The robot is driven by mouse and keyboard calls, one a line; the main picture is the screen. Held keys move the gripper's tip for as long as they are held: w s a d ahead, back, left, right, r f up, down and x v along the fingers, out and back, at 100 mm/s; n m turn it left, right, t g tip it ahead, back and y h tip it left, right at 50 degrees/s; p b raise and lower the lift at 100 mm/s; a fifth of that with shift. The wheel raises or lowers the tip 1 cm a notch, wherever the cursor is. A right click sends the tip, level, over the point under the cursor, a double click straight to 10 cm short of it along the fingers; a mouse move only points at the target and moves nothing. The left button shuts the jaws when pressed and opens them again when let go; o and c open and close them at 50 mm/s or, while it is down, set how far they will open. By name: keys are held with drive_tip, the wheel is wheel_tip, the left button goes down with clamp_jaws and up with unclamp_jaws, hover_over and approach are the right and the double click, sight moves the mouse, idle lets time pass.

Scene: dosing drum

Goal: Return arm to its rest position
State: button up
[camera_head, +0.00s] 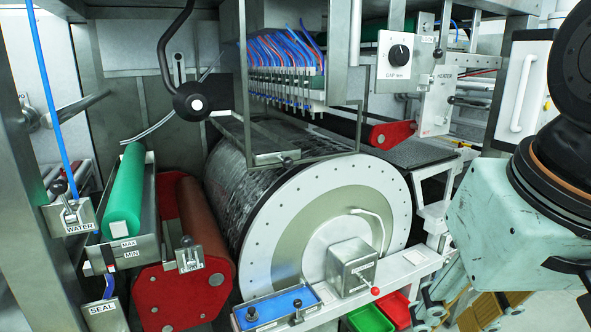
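My arm (515,215) shows at the right edge as a pale teal link with a black joint and an orange-brown ring. It is to the right of the drum (330,225), apart from it in the picture. My gripper is not in view, so its opening and anything in it cannot be seen. The drum has a dark glossy surface and a pale round end face ringed with small bolts.
A green roller (125,190) and a brown roller (203,225) are left of the drum. A row of nozzles with blue and red hoses (285,65) hangs above. A black lever (190,100), a dial box (396,55) and green and red bins (370,319) surround it.

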drive_tip(key=shift+n, duration=0.3)
drive_tip(key=shift+s+d+f+b, duration=0.1)
drive_tip(key=shift+s+d+f, duration=0.05)
drive_tip(key=shift+s, duration=0.65)
drive_tip(key=shift+s+d+f+b, duration=0.1)
drive_tip(key=shift+s+d+f, duration=0.1)
drive_tip(key=shift+s, duration=0.6)
drive_tip(key=shift+s+d+f+b, duration=0.1)
drive_tip(key=shift+s+d+f, duration=0.05)
drive_tip(key=shift+s, duration=0.65)
